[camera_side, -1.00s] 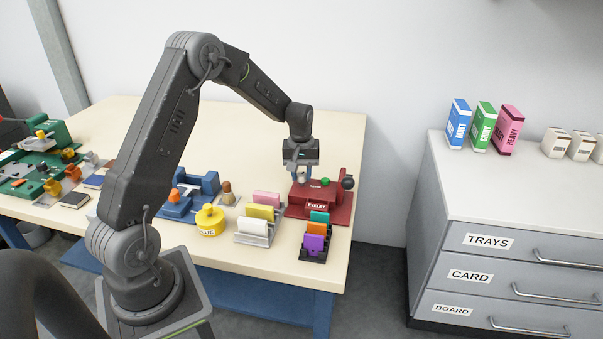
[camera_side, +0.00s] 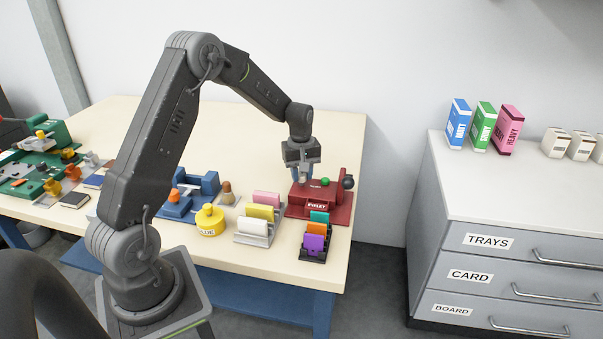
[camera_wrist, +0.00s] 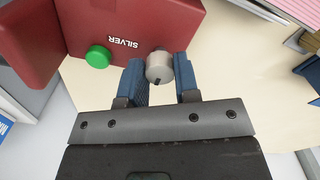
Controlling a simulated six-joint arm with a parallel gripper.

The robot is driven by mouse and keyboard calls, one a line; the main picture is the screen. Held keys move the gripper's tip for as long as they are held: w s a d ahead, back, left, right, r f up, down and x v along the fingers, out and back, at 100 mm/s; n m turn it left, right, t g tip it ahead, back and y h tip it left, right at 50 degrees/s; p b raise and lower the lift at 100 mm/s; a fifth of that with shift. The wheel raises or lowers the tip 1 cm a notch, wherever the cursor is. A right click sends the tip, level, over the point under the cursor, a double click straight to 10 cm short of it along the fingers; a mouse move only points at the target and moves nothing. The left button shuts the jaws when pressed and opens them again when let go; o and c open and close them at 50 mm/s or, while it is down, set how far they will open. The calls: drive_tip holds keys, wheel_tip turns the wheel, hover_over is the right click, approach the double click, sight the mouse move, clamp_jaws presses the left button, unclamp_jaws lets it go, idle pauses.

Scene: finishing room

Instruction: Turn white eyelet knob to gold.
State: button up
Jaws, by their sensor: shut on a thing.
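The red eyelet machine (camera_side: 335,199) stands near the right end of the table. In the wrist view its red body (camera_wrist: 85,20) fills the top and carries the word SILVER, seen upside down, beside the knob. The white knob (camera_wrist: 159,67) is a short round piece with a dark mark on its rim. My gripper (camera_wrist: 161,77) is shut on the knob, one blue finger on each side. In the side view my gripper (camera_side: 302,174) points down at the machine's left part, and its fingers largely hide the knob. No gold marking is readable.
A green button (camera_wrist: 98,57) is close to the left finger. A black ball-ended handle (camera_side: 348,182) is at the machine's right. A rack of coloured cards (camera_side: 315,243) and a card holder (camera_side: 254,232) stand in front. A yellow glue pot (camera_side: 210,220) is further left.

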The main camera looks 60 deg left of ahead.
sight(301, 175)
drive_tip(key=o, duration=0.9)
wheel_tip(301, 175, up, 14)
drive_tip(key=shift+s+f, duration=0.1)
drive_tip(key=s+d+r+m+t, duration=0.2)
drive_tip(key=s+d+r+m, duration=0.25)
drive_tip(key=s+d, duration=0.4)
drive_tip(key=s+d+r+m+t, duration=0.2)
drive_tip(key=s+d+r+m, duration=0.25)
drive_tip(key=s+d, duration=0.35)
drive_tip(key=s+d+f+m, duration=0.1)
drive_tip(key=s+d+m, duration=0.1)
drive_tip(key=s+d+f+m+t, duration=0.1)
drive_tip(key=s, duration=0.2)
drive_tip(key=s+d+f+m, duration=0.1)
drive_tip(key=s+d+m, duration=0.1)
drive_tip(key=shift+s+d+m, duration=0.15)
drive_tip(key=shift+d+m, duration=0.15)
